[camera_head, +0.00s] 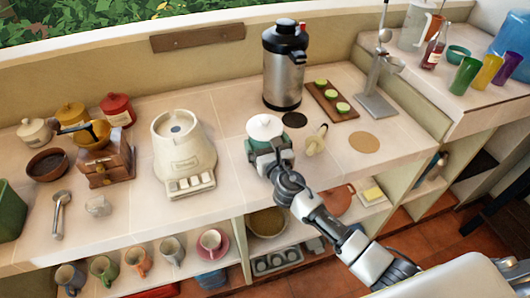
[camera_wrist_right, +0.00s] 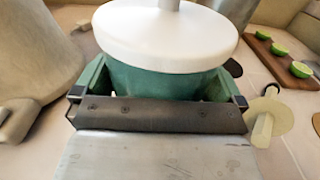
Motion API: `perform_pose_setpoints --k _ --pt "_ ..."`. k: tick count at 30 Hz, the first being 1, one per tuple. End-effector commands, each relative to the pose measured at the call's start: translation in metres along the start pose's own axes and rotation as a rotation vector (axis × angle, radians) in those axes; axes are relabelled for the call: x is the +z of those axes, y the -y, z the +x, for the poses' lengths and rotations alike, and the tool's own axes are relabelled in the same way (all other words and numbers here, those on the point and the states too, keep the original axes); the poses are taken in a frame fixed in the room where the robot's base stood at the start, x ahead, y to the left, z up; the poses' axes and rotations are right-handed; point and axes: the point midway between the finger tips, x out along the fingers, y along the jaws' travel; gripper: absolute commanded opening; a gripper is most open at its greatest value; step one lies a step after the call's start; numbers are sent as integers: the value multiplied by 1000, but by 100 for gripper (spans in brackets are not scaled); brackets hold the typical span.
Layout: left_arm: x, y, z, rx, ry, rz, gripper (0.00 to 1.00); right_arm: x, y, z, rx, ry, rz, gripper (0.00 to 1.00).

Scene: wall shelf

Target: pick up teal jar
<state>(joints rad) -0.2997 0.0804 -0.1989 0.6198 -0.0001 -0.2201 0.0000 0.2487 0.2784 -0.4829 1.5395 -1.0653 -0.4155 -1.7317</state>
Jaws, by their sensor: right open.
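The teal jar (camera_head: 257,144) with a white knobbed lid (camera_head: 265,126) stands on the counter, in front of the steel dispenser. In the right wrist view the jar's teal body (camera_wrist_right: 165,85) is close up under the wide white lid (camera_wrist_right: 165,38). My right gripper (camera_head: 268,160) is at the near side of the jar, reaching in from the lower right. In the right wrist view its open fingers (camera_wrist_right: 160,88) stand to the left and right of the jar body. The jar's lower part is hidden behind the gripper. My left gripper is not in view.
A cream blender base (camera_head: 184,155) stands left of the jar. The steel dispenser (camera_head: 284,75) is behind it. A pale juicer-like tool (camera_head: 317,141) lies close on the right, near a board with limes (camera_head: 332,99). Open shelves are below the counter.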

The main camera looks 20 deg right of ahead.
Motion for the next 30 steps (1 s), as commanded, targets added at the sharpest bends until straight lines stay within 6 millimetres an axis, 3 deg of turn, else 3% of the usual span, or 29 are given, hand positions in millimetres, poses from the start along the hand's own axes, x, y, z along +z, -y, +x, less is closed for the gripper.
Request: perform_pose_setpoints --k 1,11,22,30 --pt "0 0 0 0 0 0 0 0 0 0 0 0 0 95" --pt "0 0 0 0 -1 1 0 0 0 0 0 -1 0 46" --pt "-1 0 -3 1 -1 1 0 9 0 0 1 4 0 46" --pt "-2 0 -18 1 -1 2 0 50 0 0 3 8 -1 46"
